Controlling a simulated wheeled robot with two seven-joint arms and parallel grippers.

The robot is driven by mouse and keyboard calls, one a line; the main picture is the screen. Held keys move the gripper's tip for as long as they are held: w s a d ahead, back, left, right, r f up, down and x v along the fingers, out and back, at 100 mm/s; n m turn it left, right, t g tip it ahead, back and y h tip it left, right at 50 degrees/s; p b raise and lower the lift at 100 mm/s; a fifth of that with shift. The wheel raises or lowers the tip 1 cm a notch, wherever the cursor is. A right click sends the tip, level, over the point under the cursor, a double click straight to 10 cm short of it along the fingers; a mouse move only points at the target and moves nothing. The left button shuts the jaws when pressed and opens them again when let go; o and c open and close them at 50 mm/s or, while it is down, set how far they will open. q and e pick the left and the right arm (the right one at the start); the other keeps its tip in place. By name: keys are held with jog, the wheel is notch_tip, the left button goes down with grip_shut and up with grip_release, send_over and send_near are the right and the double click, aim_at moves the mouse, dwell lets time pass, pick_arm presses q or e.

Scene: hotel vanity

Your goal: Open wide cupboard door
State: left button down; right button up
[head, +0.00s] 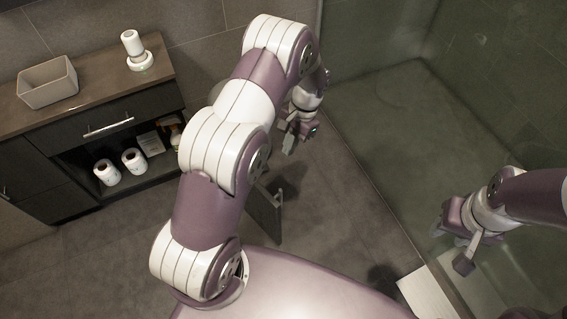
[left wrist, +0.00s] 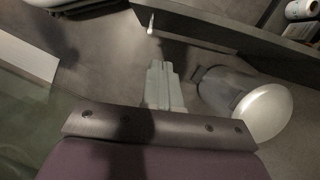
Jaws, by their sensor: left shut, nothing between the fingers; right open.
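The dark vanity (head: 60,160) stands at the left in the head view, with an open compartment on its front. A dark upright panel with a bar handle, apparently the wide cupboard door (head: 264,220), stands out into the room beside my left arm. My arm hides where it joins the vanity. The panel seems to cross the top right of the left wrist view (left wrist: 225,33), near a pale handle (left wrist: 151,22). My left gripper (head: 290,142) is shut and empty, apart from the panel; its fingers (left wrist: 159,84) point toward the handle. My right gripper (head: 440,224) is open and empty.
Paper rolls (head: 134,160) and bottles stand in the compartment under a drawer handle (head: 108,128). A basin (head: 48,83) and a white dispenser (head: 136,50) are on top. A glass shower wall (head: 375,160) bounds the right. Floor (head: 345,200) between is clear.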

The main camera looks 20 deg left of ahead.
pick_arm(q)
jog(key=s+a+f+b, duration=0.3)
jog(key=s+f+b, duration=0.3)
jog(key=f, duration=0.4)
jog(key=shift+s+f, duration=0.2)
pick_arm(e)
notch_tip(320, 180, down, 5)
jog(key=shift+s+d+f, duration=0.1)
jog(key=shift+s+f, duration=0.05)
jog(key=shift+f, duration=0.05)
